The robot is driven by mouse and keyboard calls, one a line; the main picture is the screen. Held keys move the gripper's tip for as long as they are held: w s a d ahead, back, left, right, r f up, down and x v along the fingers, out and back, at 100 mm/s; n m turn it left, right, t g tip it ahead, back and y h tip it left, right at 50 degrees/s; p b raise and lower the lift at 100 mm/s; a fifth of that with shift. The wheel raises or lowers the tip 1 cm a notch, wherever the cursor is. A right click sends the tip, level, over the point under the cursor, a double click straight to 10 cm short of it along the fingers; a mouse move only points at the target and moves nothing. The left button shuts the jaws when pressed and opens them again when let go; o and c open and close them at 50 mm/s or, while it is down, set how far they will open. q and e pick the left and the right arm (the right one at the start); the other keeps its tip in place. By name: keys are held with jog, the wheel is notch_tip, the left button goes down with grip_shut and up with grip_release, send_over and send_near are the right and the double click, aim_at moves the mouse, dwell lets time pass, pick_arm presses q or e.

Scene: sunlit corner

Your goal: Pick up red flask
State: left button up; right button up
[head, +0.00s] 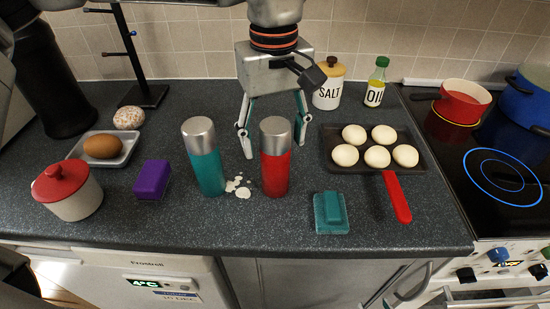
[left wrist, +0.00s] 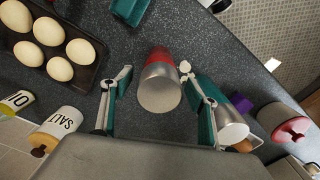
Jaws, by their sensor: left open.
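The red flask (head: 276,170) with a silver cap stands upright on the dark counter. My left gripper (head: 274,150) is open, just behind the flask in the head view, pointing down with a finger to either side. In the left wrist view the red flask (left wrist: 159,60) shows between the open fingers (left wrist: 155,72), cap toward the camera. I see no contact between fingers and flask. A similar teal flask (head: 207,170) stands to its left; in the left wrist view its silver cap (left wrist: 231,132) shows beside one finger. My right gripper is not in view.
A purple block (head: 153,180) and red-lidded pot (head: 72,204) are left. A teal dish (head: 331,226) and egg pan (head: 331,164) are right. Salt jar (head: 328,95) and oil bottle (head: 375,92) stand behind.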

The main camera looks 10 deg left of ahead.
pick_arm(q)
notch_tip(320, 180, down, 4)
jog(key=shift+d+f, duration=0.1)
jog(key=c, duration=1.4)
jog(key=shift+c, duration=0.2)
